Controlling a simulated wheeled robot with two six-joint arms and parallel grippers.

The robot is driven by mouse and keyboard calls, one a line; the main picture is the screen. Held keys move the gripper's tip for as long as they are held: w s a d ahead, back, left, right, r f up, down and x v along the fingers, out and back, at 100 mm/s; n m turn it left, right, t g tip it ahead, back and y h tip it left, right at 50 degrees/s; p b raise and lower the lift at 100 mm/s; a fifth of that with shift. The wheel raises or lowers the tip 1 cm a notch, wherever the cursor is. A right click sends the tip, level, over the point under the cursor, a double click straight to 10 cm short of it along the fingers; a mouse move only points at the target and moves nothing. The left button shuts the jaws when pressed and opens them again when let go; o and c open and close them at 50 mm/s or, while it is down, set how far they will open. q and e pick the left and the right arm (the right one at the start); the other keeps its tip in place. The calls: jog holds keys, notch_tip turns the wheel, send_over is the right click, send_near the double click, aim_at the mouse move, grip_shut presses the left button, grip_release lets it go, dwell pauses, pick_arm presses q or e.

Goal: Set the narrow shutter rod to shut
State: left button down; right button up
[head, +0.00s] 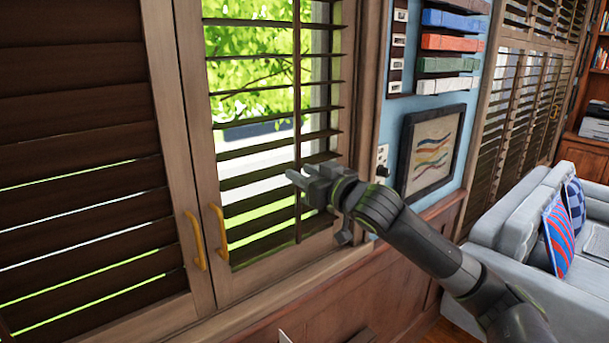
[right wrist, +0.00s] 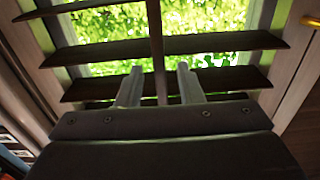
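The narrow shutter (head: 355,95) has dark slats standing open, with bright greenery showing between them. Its thin dark vertical rod (head: 297,70) runs down the front of the slats. My right gripper (head: 296,178) is at the lower part of this rod. In the right wrist view the rod (right wrist: 157,45) passes between the two pale fingertips (right wrist: 159,80), with a visible gap on each side. The gripper looks open and not clamped on the rod. The rod's lower end is hidden behind the gripper body in the wrist view. My left gripper is not in view.
A wider shutter (head: 75,110) with mostly closed slats stands at the left. Two yellow handles (head: 220,235) sit where the frames meet. A framed picture (head: 433,150) and coloured blocks hang on the blue wall at right. A grey sofa (head: 510,215) stands further right.

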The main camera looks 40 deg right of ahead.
aim_at(299, 150)
grip_shut()
dwell(0.3)
jog(key=r+p, duration=0.1)
jog(key=r, duration=0.1)
jog(key=w+r+p, duration=0.1)
jog(key=r+p, duration=0.1)
jog(key=shift+w+r+p, duration=0.2)
jog(key=shift+r+p, duration=0.1)
jog(key=shift+p, duration=0.25)
jog(key=shift+r, duration=0.1)
